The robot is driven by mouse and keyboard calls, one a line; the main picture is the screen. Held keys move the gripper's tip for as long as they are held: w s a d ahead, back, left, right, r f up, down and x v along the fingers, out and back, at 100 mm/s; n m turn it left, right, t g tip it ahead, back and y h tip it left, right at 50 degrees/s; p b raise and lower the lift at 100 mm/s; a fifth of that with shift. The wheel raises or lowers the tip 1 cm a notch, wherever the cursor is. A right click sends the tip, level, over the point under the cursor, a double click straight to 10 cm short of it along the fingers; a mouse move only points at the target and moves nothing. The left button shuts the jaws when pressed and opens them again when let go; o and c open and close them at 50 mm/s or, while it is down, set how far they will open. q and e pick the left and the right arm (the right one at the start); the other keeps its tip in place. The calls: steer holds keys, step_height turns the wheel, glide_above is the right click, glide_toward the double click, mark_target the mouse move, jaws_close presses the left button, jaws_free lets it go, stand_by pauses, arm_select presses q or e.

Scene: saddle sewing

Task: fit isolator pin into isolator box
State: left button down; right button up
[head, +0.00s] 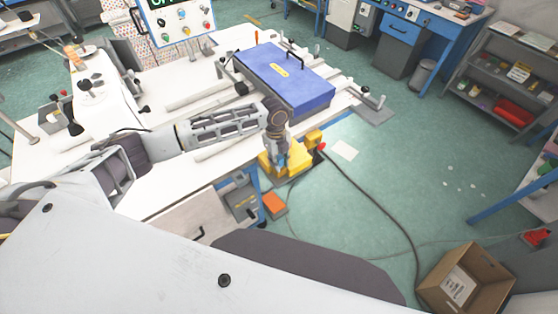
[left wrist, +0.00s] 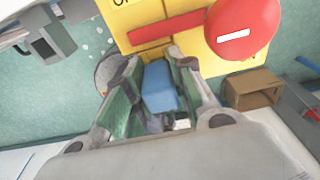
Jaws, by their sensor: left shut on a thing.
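The yellow isolator box (head: 268,165) stands at the front right edge of the white table, with a red round knob (head: 321,146) beside it. In the left wrist view, its yellow face (left wrist: 190,30) carries a red bar and a large red disc (left wrist: 235,28) with a white bar. My left gripper (head: 277,160) points down at the box. It is shut on a blue piece (left wrist: 158,88), apparently the isolator pin, between its green-lined fingers. The blue piece's far end lies close to the yellow face; I cannot tell whether it touches or enters it.
A blue case (head: 290,85) lies on the white table behind the arm. An orange box (head: 274,203) and a grey unit (head: 240,196) are near the table's front. A dark cable runs over the green floor towards a cardboard box (head: 490,268).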

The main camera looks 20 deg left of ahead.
arm_select(q)
steer(key=shift+f, duration=0.1)
steer(key=c, duration=1.1)
jaws_free()
steer(key=shift+c, duration=0.2)
step_height(320, 180, up, 12)
steer(key=a, duration=0.1)
steer(key=shift+w, duration=0.45)
